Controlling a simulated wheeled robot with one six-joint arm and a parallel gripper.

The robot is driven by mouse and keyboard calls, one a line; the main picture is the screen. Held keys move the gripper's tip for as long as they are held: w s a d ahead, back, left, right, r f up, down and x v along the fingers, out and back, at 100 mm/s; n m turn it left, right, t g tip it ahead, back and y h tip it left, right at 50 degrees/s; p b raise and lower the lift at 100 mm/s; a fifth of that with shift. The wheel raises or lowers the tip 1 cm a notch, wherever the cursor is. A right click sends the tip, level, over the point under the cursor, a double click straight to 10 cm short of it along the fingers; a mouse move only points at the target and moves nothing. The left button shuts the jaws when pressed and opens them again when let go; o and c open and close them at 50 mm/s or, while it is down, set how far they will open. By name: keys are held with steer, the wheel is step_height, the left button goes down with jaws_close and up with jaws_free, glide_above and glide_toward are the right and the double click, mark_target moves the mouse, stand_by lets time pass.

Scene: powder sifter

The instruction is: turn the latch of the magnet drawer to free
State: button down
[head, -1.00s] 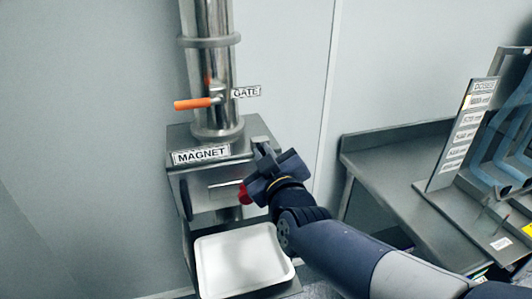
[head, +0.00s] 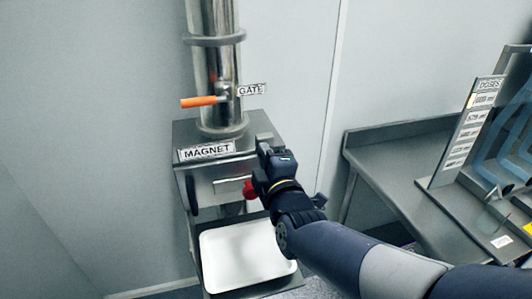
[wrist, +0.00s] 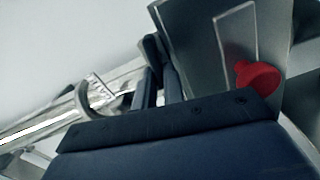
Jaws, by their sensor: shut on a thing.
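The magnet drawer (head: 232,184) is a grey metal front in the box below the MAGNET label (head: 207,151). A red knob (head: 249,190) sticks out of it; the knob (wrist: 258,77) is large at the right in the wrist view, outside my fingers. My gripper (head: 263,158) is at the upper right corner of the box front, beside the red knob. In the wrist view my fingers (wrist: 159,86) are close together, shut on the latch, which they and the wrist hide almost wholly. Its angle cannot be told.
A steel pipe (head: 212,75) with an orange gate handle (head: 198,102) rises above the box. A white tray (head: 245,281) lies below the drawer. A steel bench (head: 390,150) with a DOSES board (head: 468,140) stands at the right.

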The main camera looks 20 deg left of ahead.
steer(key=shift+f+n, duration=0.1)
steer(key=shift+n, duration=0.8)
steer(key=c, duration=1.5)
jaws_free()
steer(key=v, duration=1)
steer(key=shift+s, duration=0.35)
steer(key=shift+w+d, duration=0.1)
steer(key=shift+w, duration=0.05)
steer(key=x, duration=1)
steer(key=shift+w, duration=0.25)
